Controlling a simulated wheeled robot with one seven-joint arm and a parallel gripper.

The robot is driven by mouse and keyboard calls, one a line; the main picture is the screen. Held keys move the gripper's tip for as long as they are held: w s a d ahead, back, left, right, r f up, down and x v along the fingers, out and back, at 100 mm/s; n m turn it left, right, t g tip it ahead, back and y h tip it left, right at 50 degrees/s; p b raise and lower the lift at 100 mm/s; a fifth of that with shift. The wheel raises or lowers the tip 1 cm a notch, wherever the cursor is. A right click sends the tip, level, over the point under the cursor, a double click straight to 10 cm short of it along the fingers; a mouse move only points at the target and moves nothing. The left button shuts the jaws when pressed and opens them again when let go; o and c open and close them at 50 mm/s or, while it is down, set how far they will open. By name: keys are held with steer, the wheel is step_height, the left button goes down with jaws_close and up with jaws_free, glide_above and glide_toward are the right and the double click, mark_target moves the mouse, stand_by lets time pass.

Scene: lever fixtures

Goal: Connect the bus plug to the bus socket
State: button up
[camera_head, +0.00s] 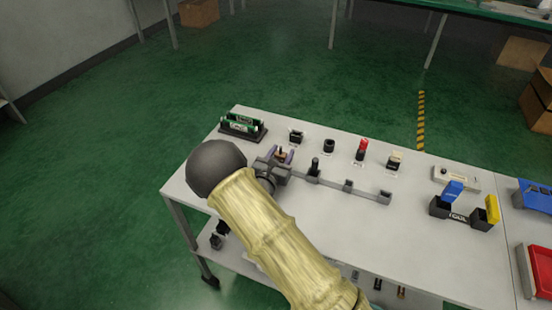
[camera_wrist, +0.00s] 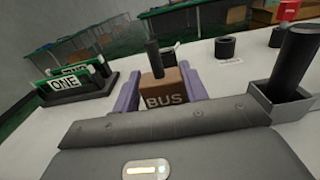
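The bus plug (camera_wrist: 165,92) is a brown block lettered BUS, with a dark round post rising from it. The two purple fingers of my gripper (camera_wrist: 160,95) lie close against its left and right sides, apparently touching. In the head view the plug (camera_head: 281,156) shows between the fingers of my gripper (camera_head: 283,157), over the left part of the table. Its underside is hidden, so I cannot tell whether it rests on anything. A small black fixture (camera_head: 296,137) stands just behind it, mostly hidden by the plug in the wrist view. I cannot read which fixture is the bus socket.
A grey rail with holders (camera_head: 348,186) runs right of my gripper; a black post (camera_head: 314,164) stands in the nearest one. Green boards in a black rack (camera_head: 242,127) stand at left. More fixtures (camera_head: 329,146) line the back. The front tabletop is largely clear.

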steer(key=shift+d, duration=0.4)
steer(key=c, duration=0.6)
steer(key=shift+c, duration=0.2)
steer(key=shift+a+r, duration=0.15)
steer(key=shift+r, duration=0.4)
step_height(320, 180, up, 9)
steer(key=shift+w+f, duration=0.1)
steer(key=shift+w, duration=0.05)
